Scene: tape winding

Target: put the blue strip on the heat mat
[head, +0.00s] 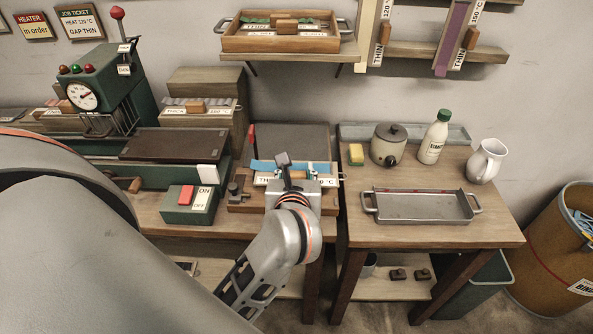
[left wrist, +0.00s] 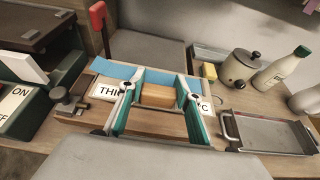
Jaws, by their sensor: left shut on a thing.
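The blue strip (head: 262,166) has a white label, partly covered, reading "THI" and "°C", and a wooden grip block (left wrist: 158,97). It lies level over a wooden board with a metal clamp; I cannot tell if it touches. My left gripper (head: 290,182) is above the board, its green fingers (left wrist: 160,100) on both sides of the block, shut on it. The strip also shows in the left wrist view (left wrist: 102,67), behind the fingers. A flat dark grey panel (head: 300,138) just behind the strip may be the heat mat. My right gripper is not in view.
A red upright handle (head: 251,136) stands at the panel's left edge. A green switch box (head: 190,203) is left of the board. On the right table are a grey tray (head: 425,207), a pot (head: 388,146), a bottle (head: 433,138) and a jug (head: 487,161).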

